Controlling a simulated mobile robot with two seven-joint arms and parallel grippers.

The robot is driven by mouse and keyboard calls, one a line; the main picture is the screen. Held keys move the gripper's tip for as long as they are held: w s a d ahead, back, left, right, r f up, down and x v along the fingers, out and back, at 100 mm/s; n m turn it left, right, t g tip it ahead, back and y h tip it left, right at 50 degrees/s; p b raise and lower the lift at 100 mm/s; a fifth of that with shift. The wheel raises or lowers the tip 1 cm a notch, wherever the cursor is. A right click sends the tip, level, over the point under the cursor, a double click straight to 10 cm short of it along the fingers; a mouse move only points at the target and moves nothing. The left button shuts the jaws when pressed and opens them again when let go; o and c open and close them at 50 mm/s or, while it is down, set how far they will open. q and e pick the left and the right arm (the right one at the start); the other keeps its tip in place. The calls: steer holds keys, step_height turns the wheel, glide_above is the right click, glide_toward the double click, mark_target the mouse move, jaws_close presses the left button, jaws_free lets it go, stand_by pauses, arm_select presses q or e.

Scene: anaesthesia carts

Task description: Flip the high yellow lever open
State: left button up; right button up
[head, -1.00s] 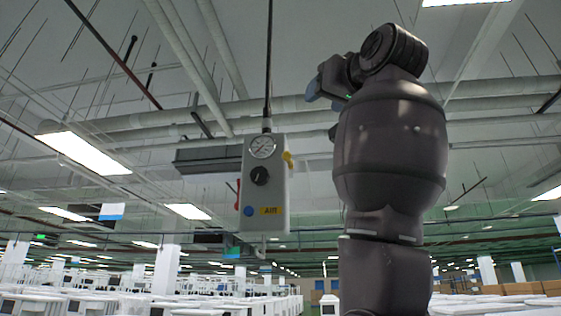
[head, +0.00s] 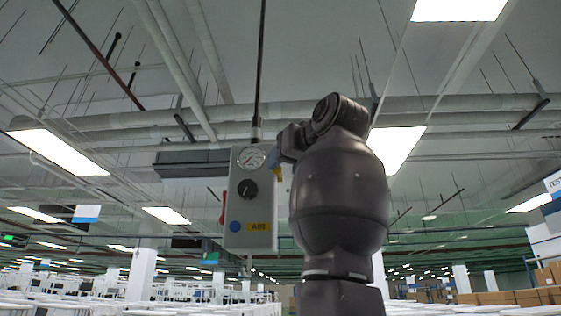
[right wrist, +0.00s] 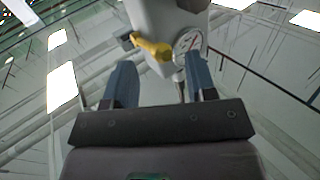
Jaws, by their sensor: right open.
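A grey air control box (head: 262,212) hangs from a dark pole in the head view, with a gauge, a black knob and an AIR label. The yellow lever (right wrist: 152,47) is on its side; in the right wrist view it lies just beyond and between the fingertips. In the head view only a bit of yellow (head: 271,172) shows beside the gripper. My right gripper (right wrist: 157,68) is open with blue fingers, and nothing is between them. In the head view it is at the box's upper right, mostly hidden by my arm. Contact with the lever cannot be told. My left gripper is out of view.
A red part (head: 223,212) shows on the box's left side. Ceiling pipes and lamps are far above. Rows of white carts (head: 60,302) stand far below, and cardboard boxes (head: 495,297) are at the lower right. Space around the hanging box is clear.

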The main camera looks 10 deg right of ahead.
mark_target(280, 168)
steer(key=shift+p+x, duration=0.4)
steer(key=shift+x, duration=1.1)
jaws_close()
